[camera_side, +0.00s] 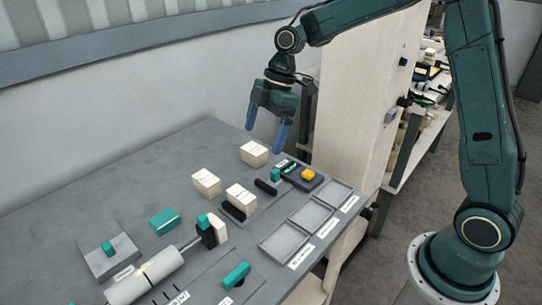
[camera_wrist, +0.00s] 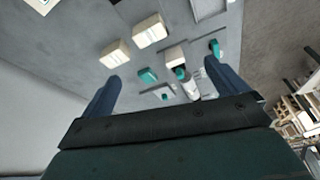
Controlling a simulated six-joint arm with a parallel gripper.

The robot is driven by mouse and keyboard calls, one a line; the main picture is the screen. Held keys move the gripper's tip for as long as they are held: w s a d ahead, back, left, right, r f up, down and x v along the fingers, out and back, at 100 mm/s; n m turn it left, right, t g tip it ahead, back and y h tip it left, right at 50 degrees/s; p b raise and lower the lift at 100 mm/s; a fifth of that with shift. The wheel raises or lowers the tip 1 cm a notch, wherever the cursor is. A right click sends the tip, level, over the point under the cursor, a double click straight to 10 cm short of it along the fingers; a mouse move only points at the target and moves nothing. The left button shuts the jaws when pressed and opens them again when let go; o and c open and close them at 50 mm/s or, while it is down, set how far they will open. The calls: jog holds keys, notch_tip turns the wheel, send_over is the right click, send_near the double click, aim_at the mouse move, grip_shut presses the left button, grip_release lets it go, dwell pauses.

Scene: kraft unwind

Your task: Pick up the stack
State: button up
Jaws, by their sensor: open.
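Several cream blocks that look like stacks stand on the grey table (camera_side: 150,160). One stack (camera_side: 254,153) is farthest back, one (camera_side: 206,183) is left of it, and one (camera_side: 241,198) is by a black holder in the middle. In the wrist view, two cream stacks (camera_wrist: 115,53) (camera_wrist: 149,31) show beyond my fingers. Which one the task means I cannot tell. My gripper (camera_side: 267,130) is open and empty, with its two blue fingers pointing down above the table's back edge. The fingers also frame the wrist view (camera_wrist: 162,70).
A roller (camera_side: 146,276) with a teal-and-cream end lies at front left. Teal blocks (camera_side: 164,222) (camera_side: 236,275) lie nearby. A dark box with a yellow button (camera_side: 308,174) and grey trays (camera_side: 285,243) line the right. A cream panel (camera_side: 352,90) stands behind the right edge.

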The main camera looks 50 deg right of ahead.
jog(key=w+f+n+g+y, duration=0.1)
jog(key=w+f+n, duration=0.25)
jog(key=f, duration=0.25)
send_near(241, 194)
jog(key=shift+m, duration=0.25)
jog(key=shift+x, duration=2.45)
jog(key=shift+x, duration=2.6)
jog(key=shift+w, duration=0.1)
jog(key=c, duration=1.1)
jog(key=shift+c, duration=0.2)
